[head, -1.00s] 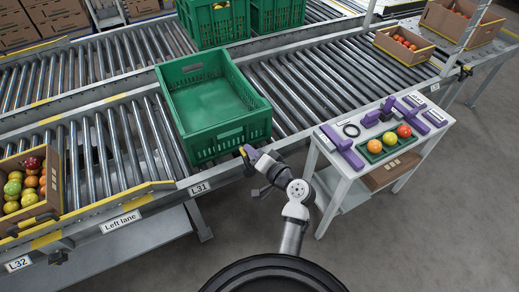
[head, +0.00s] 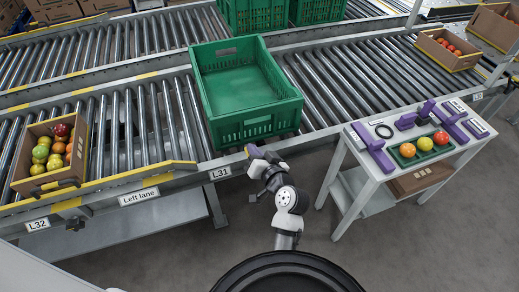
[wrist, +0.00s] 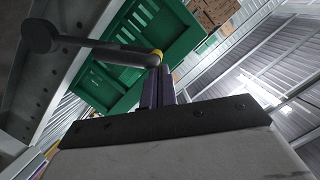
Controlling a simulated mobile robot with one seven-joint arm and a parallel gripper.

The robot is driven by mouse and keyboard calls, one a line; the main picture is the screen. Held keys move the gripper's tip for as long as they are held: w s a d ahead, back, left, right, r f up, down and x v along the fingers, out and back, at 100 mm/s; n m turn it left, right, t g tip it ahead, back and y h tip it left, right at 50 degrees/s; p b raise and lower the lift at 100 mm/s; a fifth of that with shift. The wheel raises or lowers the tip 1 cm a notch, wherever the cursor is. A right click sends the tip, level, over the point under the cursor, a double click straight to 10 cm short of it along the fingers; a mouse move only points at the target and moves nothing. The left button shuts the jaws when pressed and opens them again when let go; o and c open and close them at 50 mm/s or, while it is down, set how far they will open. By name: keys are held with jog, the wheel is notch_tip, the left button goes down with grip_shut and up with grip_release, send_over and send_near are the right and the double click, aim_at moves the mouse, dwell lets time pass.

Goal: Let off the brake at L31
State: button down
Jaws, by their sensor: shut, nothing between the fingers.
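The L31 label (head: 220,173) is on the front rail of the near roller lane, below the green crate (head: 245,123). In the wrist view a dark lever (wrist: 100,50) runs across from a round end at the left to a yellow tip (wrist: 156,54). I take it for the brake at L31. My gripper (head: 252,152) is at the rail just right of the label. In the wrist view its purple fingers (wrist: 157,85) are shut and empty, just below the yellow tip. I cannot tell whether they touch it. The lever is mostly hidden in the head view.
A white table (head: 360,165) with purple parts and a green fruit tray (head: 398,157) stands to the right. Bare floor lies in front.

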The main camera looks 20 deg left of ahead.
jog(key=shift+s+a+f, duration=0.3)
jog(key=shift+a+f, duration=0.05)
dwell(0.5)
jog(key=shift+s, duration=0.1)
